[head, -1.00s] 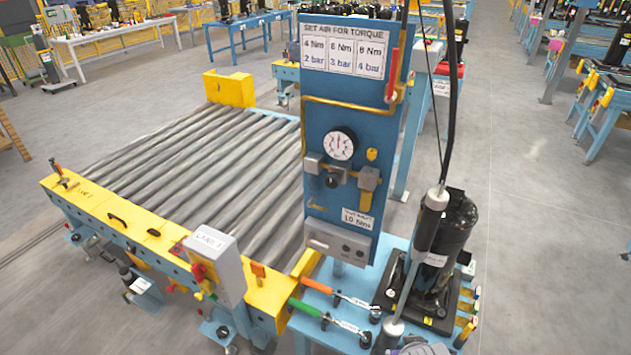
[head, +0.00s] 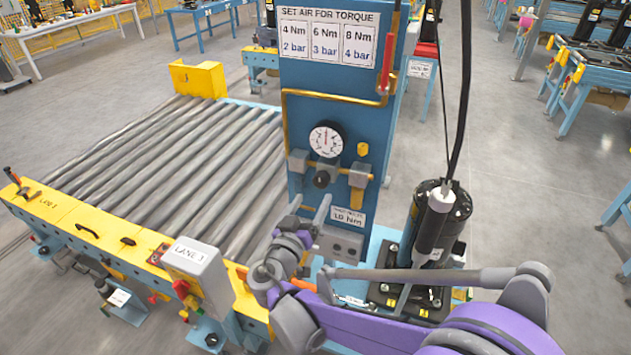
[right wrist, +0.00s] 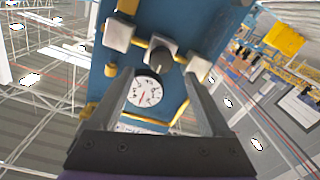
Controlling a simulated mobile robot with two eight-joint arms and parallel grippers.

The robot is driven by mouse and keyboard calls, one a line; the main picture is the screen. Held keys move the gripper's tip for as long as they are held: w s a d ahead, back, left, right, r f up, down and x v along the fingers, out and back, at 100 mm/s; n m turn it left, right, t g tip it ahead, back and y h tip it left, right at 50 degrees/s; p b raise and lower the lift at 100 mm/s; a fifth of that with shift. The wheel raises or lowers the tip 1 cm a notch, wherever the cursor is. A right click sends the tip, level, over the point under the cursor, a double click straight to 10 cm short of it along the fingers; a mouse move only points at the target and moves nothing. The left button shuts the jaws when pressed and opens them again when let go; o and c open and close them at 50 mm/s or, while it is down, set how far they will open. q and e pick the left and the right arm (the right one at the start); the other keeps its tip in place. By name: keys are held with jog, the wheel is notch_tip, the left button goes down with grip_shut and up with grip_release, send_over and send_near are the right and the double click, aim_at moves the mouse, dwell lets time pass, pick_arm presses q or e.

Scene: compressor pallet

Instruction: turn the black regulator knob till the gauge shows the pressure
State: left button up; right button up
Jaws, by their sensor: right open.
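The black regulator knob (head: 322,179) sits on the blue panel (head: 330,76), just below the round white gauge (head: 326,141). The gauge's red needle shows, but its numbers are too small to read. My right gripper (head: 311,209) is open and empty, in front of the panel and a little below the knob. In the right wrist view, the knob (right wrist: 161,58) and gauge (right wrist: 147,92) show between and beyond the two fingers (right wrist: 158,82), apart from them. My left gripper is out of view.
A sign on the panel (head: 326,48) pairs 4, 6 and 8 Nm with 2, 3 and 4 bar; a lower label (head: 347,216) appears to read 10 Nm. A roller conveyor (head: 170,155) lies left. A black compressor (head: 435,225) stands right, with a hanging tool (head: 436,218) before it.

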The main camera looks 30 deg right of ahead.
aim_at(320, 184)
jog(key=x, duration=0.8)
jog(key=shift+a, duration=0.1)
jog(key=shift+c, duration=0.4)
grip_shut()
